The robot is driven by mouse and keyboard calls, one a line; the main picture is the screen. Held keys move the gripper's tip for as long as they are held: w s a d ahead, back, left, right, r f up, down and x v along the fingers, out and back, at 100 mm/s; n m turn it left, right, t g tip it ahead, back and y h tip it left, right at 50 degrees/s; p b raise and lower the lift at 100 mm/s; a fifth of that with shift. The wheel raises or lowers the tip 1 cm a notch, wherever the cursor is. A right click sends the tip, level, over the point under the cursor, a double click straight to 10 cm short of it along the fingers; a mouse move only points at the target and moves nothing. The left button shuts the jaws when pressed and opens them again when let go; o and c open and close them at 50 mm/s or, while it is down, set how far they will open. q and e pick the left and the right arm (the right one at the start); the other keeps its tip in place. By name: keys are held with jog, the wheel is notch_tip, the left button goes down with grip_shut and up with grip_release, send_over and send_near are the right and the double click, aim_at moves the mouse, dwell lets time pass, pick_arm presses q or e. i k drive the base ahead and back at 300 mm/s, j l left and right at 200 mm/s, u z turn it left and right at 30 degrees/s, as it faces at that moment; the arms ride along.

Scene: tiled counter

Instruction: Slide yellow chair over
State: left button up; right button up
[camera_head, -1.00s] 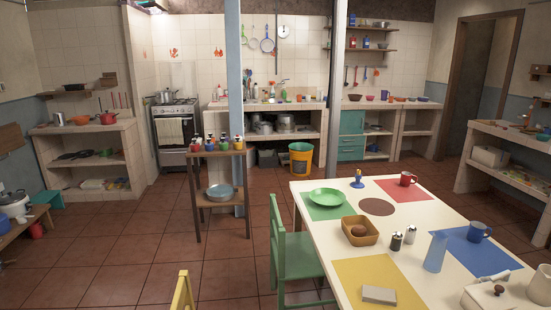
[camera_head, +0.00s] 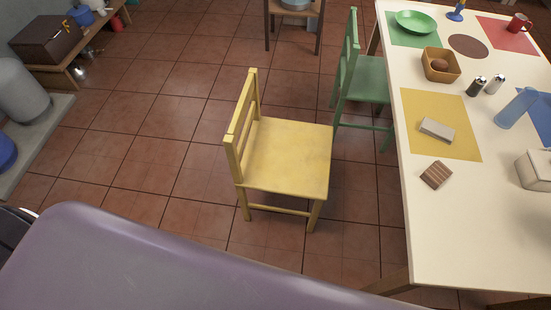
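The yellow chair (camera_head: 288,155) stands upright on the tiled floor in the middle of the head view. Its backrest is on its left side and its seat points right, toward the white table (camera_head: 450,230). A gap of floor separates the seat from the table's near left edge. Neither of my grippers is in view.
A green chair (camera_head: 368,80) stands at the table just behind the yellow one. A low wooden bench with a dark box (camera_head: 45,40) is at the upper left. A purple rounded surface (camera_head: 150,265) fills the lower left. Open floor (camera_head: 150,140) lies left of the yellow chair.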

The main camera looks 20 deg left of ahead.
aim_at(281, 156)
jog(key=i+j+z, duration=0.15)
jog(key=j+z, duration=0.3)
jog(key=j, duration=0.9)
jog(key=j+z, duration=0.4)
jog(key=j, duration=0.95)
